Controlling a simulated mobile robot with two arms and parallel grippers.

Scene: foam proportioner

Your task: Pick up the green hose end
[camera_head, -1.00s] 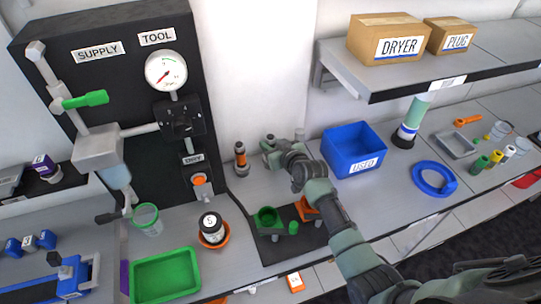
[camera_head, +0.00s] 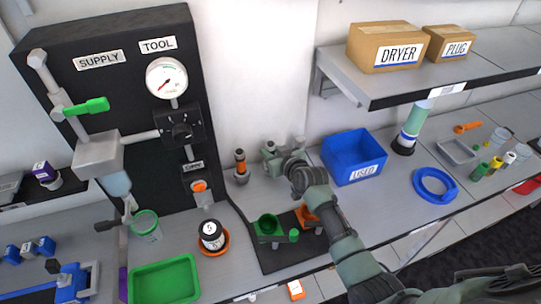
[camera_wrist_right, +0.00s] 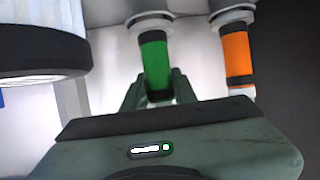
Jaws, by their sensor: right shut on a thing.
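The green hose end (camera_wrist_right: 155,65) shows in the right wrist view as a green-banded cylinder with a metal collar above it. It sits between the fingers of my right gripper (camera_wrist_right: 157,88), which is shut on it. In the head view my right gripper (camera_head: 268,152) is by the white wall at the back of the bench, and the green hose end is hidden there. An orange-banded hose end (camera_wrist_right: 237,55) stands beside it, apart from the fingers. It also shows in the head view (camera_head: 240,163), left of the gripper. My left gripper is not in view.
A blue USED bin (camera_head: 352,150) stands right of my right gripper. Green (camera_head: 267,226) and orange fittings on a dark mat lie in front of it. The SUPPLY/TOOL panel (camera_head: 130,90) rises at left, with a green tray (camera_head: 163,280) below. A shelf (camera_head: 420,75) overhangs at right.

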